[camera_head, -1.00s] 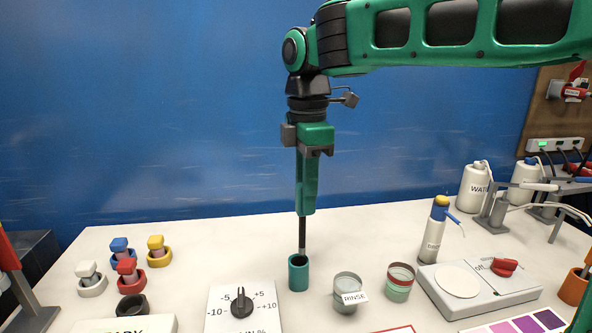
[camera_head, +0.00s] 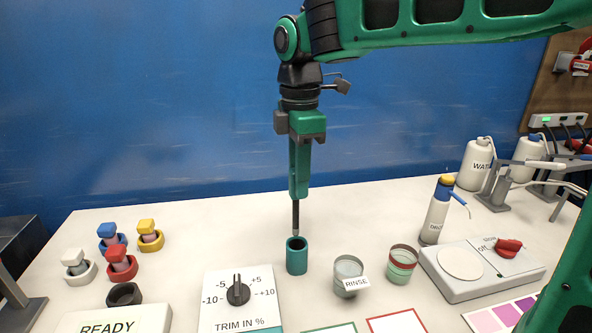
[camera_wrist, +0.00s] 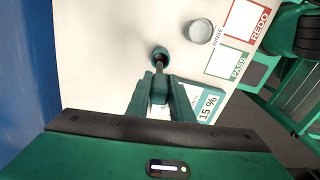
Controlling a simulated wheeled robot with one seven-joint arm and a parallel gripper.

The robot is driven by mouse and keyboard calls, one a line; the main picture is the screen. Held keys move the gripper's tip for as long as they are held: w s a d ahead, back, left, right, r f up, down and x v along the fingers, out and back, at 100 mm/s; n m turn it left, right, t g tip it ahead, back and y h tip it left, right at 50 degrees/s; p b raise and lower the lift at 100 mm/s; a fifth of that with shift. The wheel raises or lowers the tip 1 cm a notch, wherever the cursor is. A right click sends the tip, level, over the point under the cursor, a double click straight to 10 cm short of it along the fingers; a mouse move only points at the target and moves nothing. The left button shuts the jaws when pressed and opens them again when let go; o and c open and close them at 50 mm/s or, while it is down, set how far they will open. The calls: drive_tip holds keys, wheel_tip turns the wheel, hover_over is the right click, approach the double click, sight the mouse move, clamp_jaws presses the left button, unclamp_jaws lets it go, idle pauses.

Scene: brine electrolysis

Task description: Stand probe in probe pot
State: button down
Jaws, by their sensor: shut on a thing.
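My gripper (camera_head: 299,192) is shut on the dark, thin probe (camera_head: 296,217), which hangs upright below the fingers. The probe pot (camera_head: 297,258) is a teal cylinder on the white bench, directly under the probe. The pot's inside is mostly hidden.
A rinse cup (camera_head: 347,277) and another cup (camera_head: 400,265) stand right of the pot. A trim dial (camera_head: 238,292) lies front left. Coloured plugs in rings (camera_head: 121,265) stand left. A bottle (camera_head: 436,215) and scale-like device (camera_head: 470,285) are farther right.

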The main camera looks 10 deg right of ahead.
drive_tip(key=shift+f, duration=4.3)
drive_tip(key=c, duration=1.5)
unclamp_jaws()
drive_tip(key=shift+r, duration=0.1)
wheel_tip(320, 180, up, 10)
drive_tip(key=shift+r, duration=0.25)
drive_tip(key=shift+d, duration=0.1)
